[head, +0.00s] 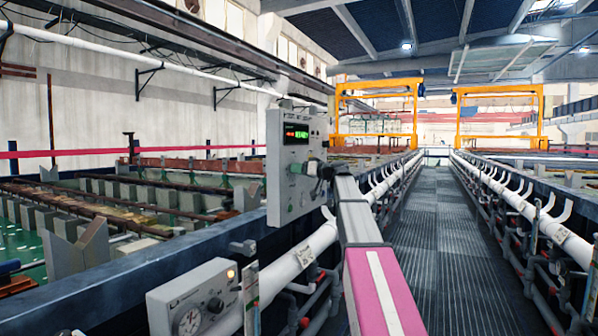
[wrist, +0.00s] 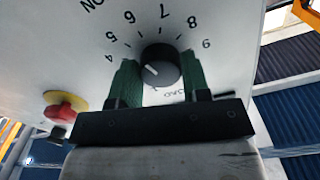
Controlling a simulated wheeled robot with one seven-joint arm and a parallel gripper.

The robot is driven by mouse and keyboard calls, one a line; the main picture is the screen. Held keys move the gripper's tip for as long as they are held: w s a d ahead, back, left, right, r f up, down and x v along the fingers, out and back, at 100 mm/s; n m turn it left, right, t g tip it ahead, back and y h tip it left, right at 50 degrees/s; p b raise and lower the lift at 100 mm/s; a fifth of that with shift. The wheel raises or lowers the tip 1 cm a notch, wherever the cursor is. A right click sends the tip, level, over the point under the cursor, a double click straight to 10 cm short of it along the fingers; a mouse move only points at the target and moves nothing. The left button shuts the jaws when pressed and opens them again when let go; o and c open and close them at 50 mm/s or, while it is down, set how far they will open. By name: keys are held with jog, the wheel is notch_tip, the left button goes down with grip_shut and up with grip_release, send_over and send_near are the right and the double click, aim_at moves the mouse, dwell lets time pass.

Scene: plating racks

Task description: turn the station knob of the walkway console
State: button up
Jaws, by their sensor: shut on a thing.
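The walkway console (head: 286,185) is a grey upright box with a small lit display, left of the walkway in the head view. In the wrist view its pale face (wrist: 60,50) carries a dial with upside-down numbers, 4 to 9 visible.
A red button on a yellow base (wrist: 65,106) is beside the dial in the wrist view. A smaller grey box with a gauge (head: 193,300) is in the near foreground. A grated walkway (head: 432,225) runs clear between railings, with orange gantries (head: 377,88) beyond.

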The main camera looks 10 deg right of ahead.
jog(key=shift+r+m, duration=0.15)
jog(key=shift+m, duration=10.25)
jog(key=o, duration=0.9)
jog(key=v, duration=1.1)
